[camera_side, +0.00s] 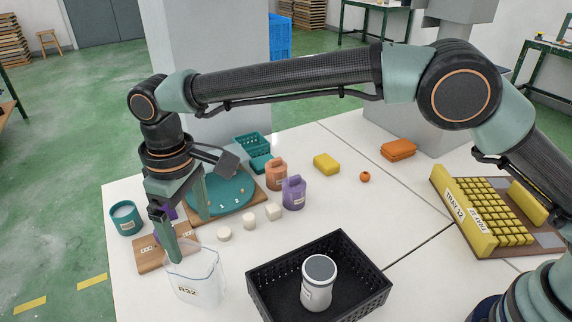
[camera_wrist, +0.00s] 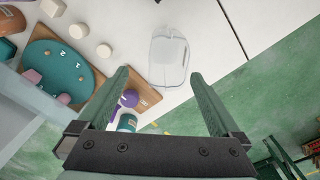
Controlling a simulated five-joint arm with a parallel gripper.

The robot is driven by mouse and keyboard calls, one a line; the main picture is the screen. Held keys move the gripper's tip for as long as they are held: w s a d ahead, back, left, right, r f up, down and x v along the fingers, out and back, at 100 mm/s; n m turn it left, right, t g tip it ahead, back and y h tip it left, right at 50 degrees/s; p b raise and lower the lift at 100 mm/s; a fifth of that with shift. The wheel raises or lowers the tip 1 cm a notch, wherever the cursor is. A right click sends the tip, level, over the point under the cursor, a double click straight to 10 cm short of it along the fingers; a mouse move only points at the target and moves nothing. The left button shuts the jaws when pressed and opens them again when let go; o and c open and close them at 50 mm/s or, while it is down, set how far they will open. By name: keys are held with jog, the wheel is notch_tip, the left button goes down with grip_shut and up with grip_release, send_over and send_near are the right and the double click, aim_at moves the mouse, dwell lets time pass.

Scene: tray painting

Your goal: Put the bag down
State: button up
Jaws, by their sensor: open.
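A clear bag (camera_side: 197,285) with an "R32" label stands on the white table near its front edge in the side view. In the wrist view the clear bag (camera_wrist: 168,52) shows beyond my fingertips, its near end reaching to the space between them. My gripper (camera_side: 190,240) is open, pointing down at the bag's upper part; it also shows open in the wrist view (camera_wrist: 158,73). In the side view one fingertip overlaps the bag's top left. I cannot tell whether it touches. Nothing is clearly gripped.
A black crate (camera_side: 262,287) holding a grey-lidded jar (camera_side: 318,285) stands right of the bag. A wooden board (camera_side: 150,259) and teal jar (camera_side: 125,217) are left. White blocks (camera_side: 249,221), purple (camera_side: 293,193) and orange (camera_side: 276,174) containers are behind.

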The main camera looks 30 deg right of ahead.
jog(key=d+r+m+t, duration=0.1)
jog(key=d+r, duration=0.3)
jog(key=d, duration=0.4)
jog(key=d+r+m+t+y, duration=0.1)
jog(key=d+r+m, duration=0.1)
jog(key=d+r, duration=0.4)
jog(key=d+r+m+t, duration=0.1)
jog(key=d+r, duration=0.2)
jog(key=d, duration=0.6)
jog(key=s+d+f+m+t, duration=0.1)
jog(key=s+d+m, duration=0.1)
jog(key=s+d, duration=0.3)
jog(key=s+d+f+m+t+h, duration=0.1)
jog(key=s+d+m, duration=0.1)
jog(key=s+d, duration=0.4)
jog(key=d, duration=0.5)
jog(key=shift+d+f+m, duration=0.15)
jog(key=shift+f+m, duration=0.15)
jog(key=shift+m, duration=0.1)
